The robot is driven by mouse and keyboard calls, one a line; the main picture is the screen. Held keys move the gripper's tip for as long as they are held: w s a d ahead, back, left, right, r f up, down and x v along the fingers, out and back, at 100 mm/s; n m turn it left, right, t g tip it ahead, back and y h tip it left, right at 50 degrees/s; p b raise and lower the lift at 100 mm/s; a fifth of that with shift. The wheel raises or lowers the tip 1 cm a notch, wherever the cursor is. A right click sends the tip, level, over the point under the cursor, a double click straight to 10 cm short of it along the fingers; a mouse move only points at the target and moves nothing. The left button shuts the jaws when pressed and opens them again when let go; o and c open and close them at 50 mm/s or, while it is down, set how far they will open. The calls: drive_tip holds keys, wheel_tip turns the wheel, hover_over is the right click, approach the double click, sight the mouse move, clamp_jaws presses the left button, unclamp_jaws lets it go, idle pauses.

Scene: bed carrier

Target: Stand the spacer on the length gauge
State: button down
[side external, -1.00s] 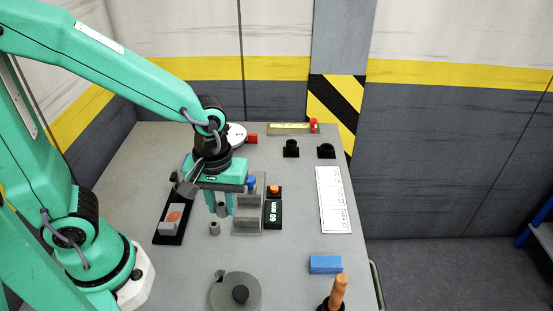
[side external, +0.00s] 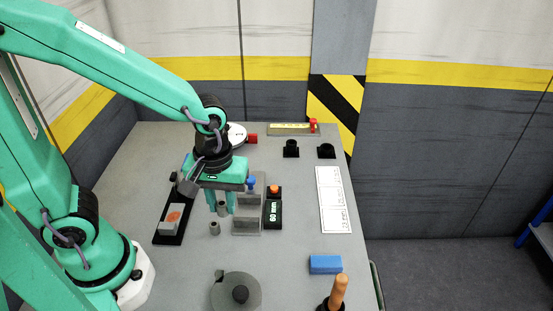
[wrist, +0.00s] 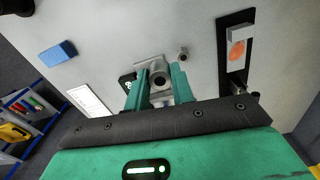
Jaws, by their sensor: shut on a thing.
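My gripper (side external: 220,207) points down over the table and is shut on a small grey cylindrical spacer (side external: 223,209), held upright between the green fingers. In the wrist view, a round grey end (wrist: 159,74) shows between the fingertips (wrist: 160,82). A second, similar grey cylinder (side external: 214,228) stands on the table just in front; it also shows in the wrist view (wrist: 183,53). To the left is a black base (side external: 170,238) with a grey block and an orange disc, possibly the length gauge. A black bar marked "60 mm" (side external: 273,213) lies to the right.
A grey metal fixture (side external: 247,227) with a blue knob stands just right of my fingers. A round grey plate (side external: 223,291) is in front, a blue block (side external: 325,264) and a wooden-handled tool (side external: 338,290) at front right. A white label sheet (side external: 333,200) lies right.

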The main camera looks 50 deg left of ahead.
wheel_tip(320, 180, up, 6)
hover_over(248, 214)
drive_tip(key=shift+f, duration=0.2)
drive_tip(key=shift+f, duration=7.3)
drive_tip(key=shift+f, duration=0.45)
drive_tip(key=c, duration=1.1)
unclamp_jaws()
